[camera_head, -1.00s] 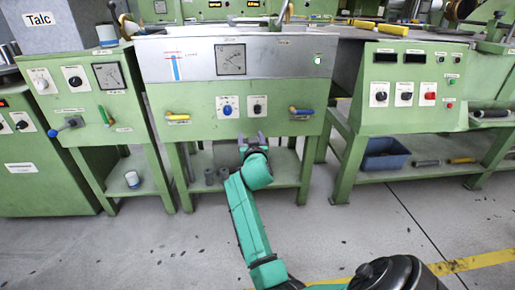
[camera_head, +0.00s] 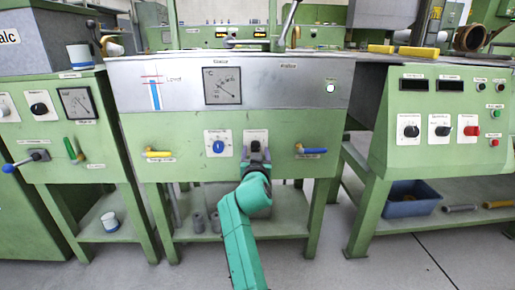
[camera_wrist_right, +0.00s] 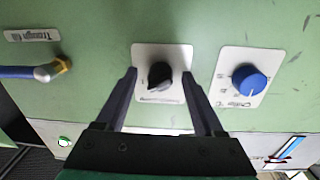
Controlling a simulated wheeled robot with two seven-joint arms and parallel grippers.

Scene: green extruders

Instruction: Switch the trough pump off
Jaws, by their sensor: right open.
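A black rotary knob (camera_head: 255,146) sits on a white plate in the middle of the green trough front. In the right wrist view the black knob (camera_wrist_right: 160,76) shows between my fingertips, its setting hard to read. My right gripper (camera_head: 255,154) is open in front of it, one finger on each side. It also shows in the right wrist view (camera_wrist_right: 159,73); I cannot tell whether the fingers touch the knob. A blue knob (camera_head: 218,146) on its own plate is beside it, also in the right wrist view (camera_wrist_right: 249,81). My left gripper is not in view.
A yellow-handled valve (camera_head: 157,154) and a blue-handled valve (camera_head: 312,150) stick out on either side of the knobs. A round indicator light (camera_head: 330,87) is on the steel panel above. A green control cabinet (camera_head: 385,150) stands to the right, with floor between.

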